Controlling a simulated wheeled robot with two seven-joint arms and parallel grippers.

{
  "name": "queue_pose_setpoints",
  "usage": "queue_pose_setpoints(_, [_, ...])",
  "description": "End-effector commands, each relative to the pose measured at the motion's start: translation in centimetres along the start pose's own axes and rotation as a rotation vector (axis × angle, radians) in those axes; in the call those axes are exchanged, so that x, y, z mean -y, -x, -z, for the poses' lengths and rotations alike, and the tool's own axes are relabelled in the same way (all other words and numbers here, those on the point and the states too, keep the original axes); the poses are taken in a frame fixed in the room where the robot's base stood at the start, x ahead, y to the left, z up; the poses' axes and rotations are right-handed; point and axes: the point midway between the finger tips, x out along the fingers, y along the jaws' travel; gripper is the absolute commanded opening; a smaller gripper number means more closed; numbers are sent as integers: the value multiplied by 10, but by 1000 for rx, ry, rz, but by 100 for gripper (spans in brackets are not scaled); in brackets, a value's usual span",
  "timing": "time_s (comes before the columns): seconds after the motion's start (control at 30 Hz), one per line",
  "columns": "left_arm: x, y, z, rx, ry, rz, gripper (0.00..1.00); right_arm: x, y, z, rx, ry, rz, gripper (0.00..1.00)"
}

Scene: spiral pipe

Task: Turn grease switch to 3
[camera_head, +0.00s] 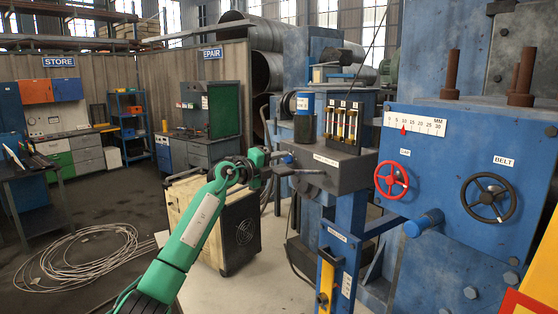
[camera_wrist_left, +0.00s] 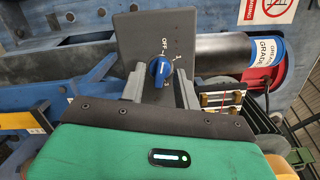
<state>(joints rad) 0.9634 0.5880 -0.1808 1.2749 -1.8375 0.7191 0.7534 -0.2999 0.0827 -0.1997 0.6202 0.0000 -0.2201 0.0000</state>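The grease switch is a round blue knob (camera_wrist_left: 160,71) on a dark grey plate (camera_wrist_left: 150,35) in the left wrist view. An OFF label and small marks stand around it. A short white line shows on the knob, but I cannot tell clearly which mark it points at. My left gripper (camera_wrist_left: 161,80) is open, with one grey finger on each side of the knob and a visible gap to it. In the head view, my left gripper (camera_head: 279,166) is at the left side of the dark grease box (camera_head: 335,168). My right gripper is not in view.
The grease box carries a blue-capped cylinder (camera_head: 304,115) and glass gauges (camera_head: 345,122). To its right, the blue machine has a red GAP wheel (camera_head: 391,180) and a black BELT wheel (camera_head: 488,198).

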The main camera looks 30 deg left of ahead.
Motion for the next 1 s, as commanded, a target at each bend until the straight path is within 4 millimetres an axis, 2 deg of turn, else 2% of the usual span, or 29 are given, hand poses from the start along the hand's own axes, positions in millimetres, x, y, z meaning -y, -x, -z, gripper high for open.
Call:
queue_pose_setpoints(0.13, [0, 0, 0, 0, 0, 0, 32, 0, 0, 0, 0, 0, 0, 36])
queue_pose_setpoints(0.17, [0, 0, 0, 0, 0, 0, 28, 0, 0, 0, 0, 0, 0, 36])
queue_pose_setpoints(0.3, [0, 0, 0, 0, 0, 0, 0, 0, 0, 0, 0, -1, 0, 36])
queue_pose_setpoints(0.67, [-2, 1, 0, 0, -23, 2, 0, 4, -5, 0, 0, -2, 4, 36])
queue_pose_setpoints(1.0, [-5, 1, 0, 1, -218, 22, 0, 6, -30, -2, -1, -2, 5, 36])
